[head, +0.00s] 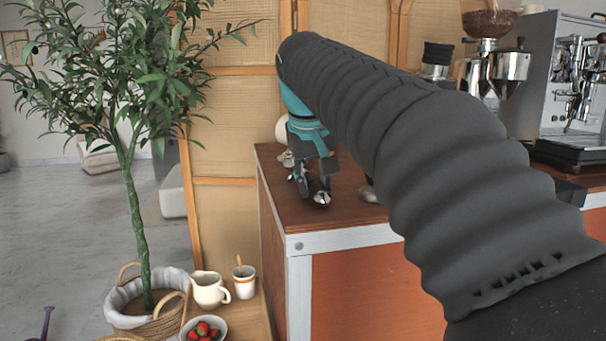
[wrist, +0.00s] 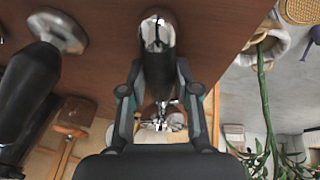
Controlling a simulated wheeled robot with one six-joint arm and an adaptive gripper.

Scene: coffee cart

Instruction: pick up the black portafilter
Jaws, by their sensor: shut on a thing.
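The black portafilter shows in the wrist view as a dark handle (wrist: 158,72) with a shiny chrome end (wrist: 158,33). More chrome parts show below it, between my fingers. My gripper (wrist: 159,78) is shut on the handle, with one finger on each side. In the head view my gripper (head: 311,178) is low over the left end of the brown cart top (head: 290,212). A small chrome part of the portafilter (head: 321,198) shows under the fingers; the rest is hidden. I cannot tell whether it touches the top.
Another black-handled piece with a chrome end (wrist: 68,33) lies left of my gripper in the wrist view. A coffee grinder (head: 495,70) and espresso machine (head: 570,85) stand at the right. A jug (head: 208,290), cup (head: 244,284) and strawberry bowl (head: 205,330) sit below, left of the cart.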

